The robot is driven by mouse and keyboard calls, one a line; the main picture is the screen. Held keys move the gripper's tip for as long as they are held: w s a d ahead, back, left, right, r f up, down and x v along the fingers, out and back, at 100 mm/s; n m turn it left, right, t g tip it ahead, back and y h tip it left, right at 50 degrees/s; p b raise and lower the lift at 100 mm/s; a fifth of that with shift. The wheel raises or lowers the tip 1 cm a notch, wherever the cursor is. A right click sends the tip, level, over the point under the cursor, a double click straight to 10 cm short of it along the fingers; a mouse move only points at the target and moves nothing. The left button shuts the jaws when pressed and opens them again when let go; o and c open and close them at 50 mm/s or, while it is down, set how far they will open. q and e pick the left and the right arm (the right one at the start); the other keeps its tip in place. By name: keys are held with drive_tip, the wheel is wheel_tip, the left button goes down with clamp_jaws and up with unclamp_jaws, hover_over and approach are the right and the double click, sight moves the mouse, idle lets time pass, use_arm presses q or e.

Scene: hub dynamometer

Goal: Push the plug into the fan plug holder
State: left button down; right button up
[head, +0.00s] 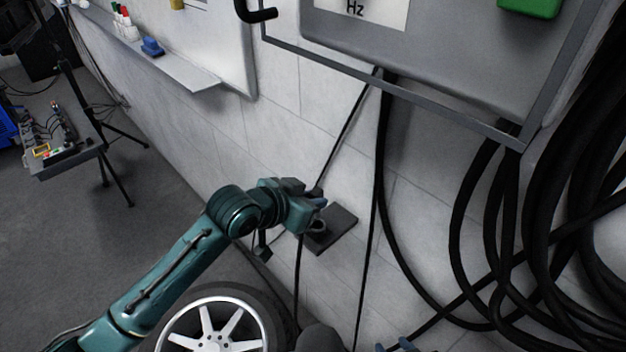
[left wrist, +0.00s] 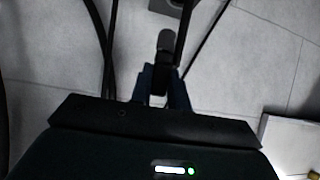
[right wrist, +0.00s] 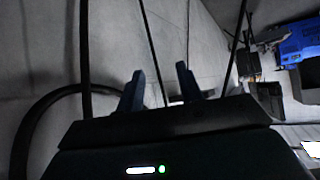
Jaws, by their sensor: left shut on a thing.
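My left gripper (head: 319,202) is at the wall, just in front of the fan plug holder (head: 340,228), a dark square plate with a round part. In the left wrist view the left gripper (left wrist: 163,78) is shut on the plug (left wrist: 165,44), a dark grey piece that sticks out beyond the fingertips. The edge of a dark grey box, likely the holder (left wrist: 172,4), shows at the top, a short way from the plug's tip. In the head view the fingers mostly hide the plug. My right gripper (right wrist: 161,82) is open and empty; its blue fingertips show at the head view's bottom edge.
Black cables (head: 379,180) hang down the wall beside the holder, and thick coiled cables (head: 530,220) hang at the right. A grey cabinet (head: 440,65) is above. A wheel (head: 215,325) stands below my left arm.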

use_arm(q)
drive_tip(key=shift+w+d+r, duration=0.1)
drive_tip(key=shift+w+r, duration=0.4)
drive_tip(key=shift+w, duration=0.1)
drive_tip(key=shift+w+r+m, duration=0.1)
drive_tip(key=shift+w+m, duration=0.2)
drive_tip(key=shift+w, duration=0.05)
drive_tip(key=shift+f, duration=1.2)
wheel_tip(320, 180, down, 2)
drive_tip(key=shift+d+b, duration=0.1)
drive_tip(key=shift+b, duration=0.95)
drive_tip(key=shift+f+b, duration=0.5)
drive_tip(key=shift+b, duration=0.05)
use_arm(e)
drive_tip(key=shift+w+a+f, duration=0.1)
drive_tip(key=shift+w+f, duration=0.15)
drive_tip(key=shift+f, duration=0.25)
drive_tip(key=shift+s, duration=0.2)
use_arm(q)
drive_tip(key=shift+f, duration=0.35)
use_arm(e)
drive_tip(key=shift+w+a+f, duration=0.1)
drive_tip(key=shift+a, duration=0.05)
use_arm(q)
drive_tip(key=shift+f, duration=0.35)
use_arm(e)
drive_tip(key=shift+w, duration=0.2)
